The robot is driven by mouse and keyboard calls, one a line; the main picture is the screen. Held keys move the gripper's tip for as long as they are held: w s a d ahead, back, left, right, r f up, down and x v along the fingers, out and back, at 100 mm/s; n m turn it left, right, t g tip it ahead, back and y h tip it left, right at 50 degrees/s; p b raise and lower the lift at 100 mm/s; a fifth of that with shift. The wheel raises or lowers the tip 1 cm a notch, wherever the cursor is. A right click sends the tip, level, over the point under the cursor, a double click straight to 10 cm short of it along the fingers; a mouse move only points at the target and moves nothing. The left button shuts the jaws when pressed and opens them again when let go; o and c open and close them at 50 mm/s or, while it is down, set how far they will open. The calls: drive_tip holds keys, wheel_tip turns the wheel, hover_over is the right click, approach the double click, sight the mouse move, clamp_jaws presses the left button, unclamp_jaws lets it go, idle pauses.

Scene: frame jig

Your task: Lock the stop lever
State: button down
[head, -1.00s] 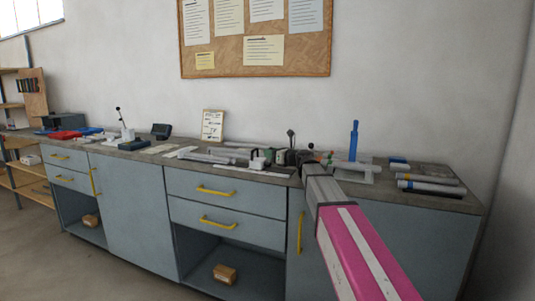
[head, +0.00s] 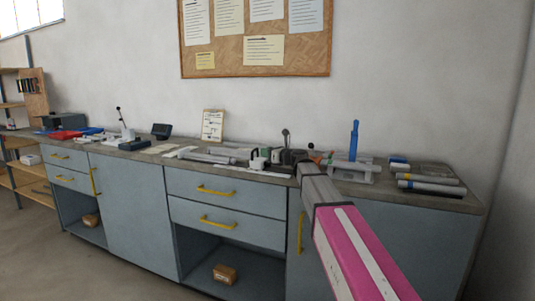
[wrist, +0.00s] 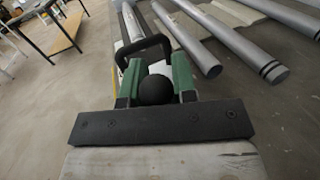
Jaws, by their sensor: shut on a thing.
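In the wrist view my gripper (wrist: 157,78) has its two green fingers shut on a round black knob (wrist: 157,92), which I take to be the stop lever's knob. The lever's shaft and its lock are hidden. A black loop-shaped handle (wrist: 144,50) stands just beyond the fingertips. In the head view my gripper (head: 262,156) is low over the bench's front part, beside a small white block (head: 257,164). The knob cannot be made out there.
Grey tubes (wrist: 235,40) lie right of the gripper in the wrist view. The bench (head: 440,200) carries a fixture with an upright blue handle (head: 354,140) and more tubes (head: 432,187) at its right. A clipboard (head: 212,125) leans on the wall behind.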

drive_tip(key=n, duration=0.1)
drive_tip(key=s+n, duration=0.1)
drive_tip(key=n, duration=0.1)
drive_tip(key=shift+s+a+t+y, duration=0.2)
drive_tip(key=shift+a+t+y, duration=0.1)
drive_tip(key=shift+y, duration=0.1)
drive_tip(key=shift+s+a+f+n+y, duration=0.15)
drive_tip(key=shift+s+n+y, duration=0.15)
drive_tip(key=shift+n, duration=0.4)
drive_tip(key=shift+s+f+n+y, duration=0.1)
drive_tip(key=shift+s+n+y, duration=0.15)
drive_tip(key=shift+n, duration=0.45)
drive_tip(key=c, duration=1.2)
unclamp_jaws()
drive_tip(key=shift+s, duration=0.1)
drive_tip(key=v, duration=1)
drive_tip(key=shift+s+d, duration=0.2)
drive_tip(key=shift+d, duration=0.05)
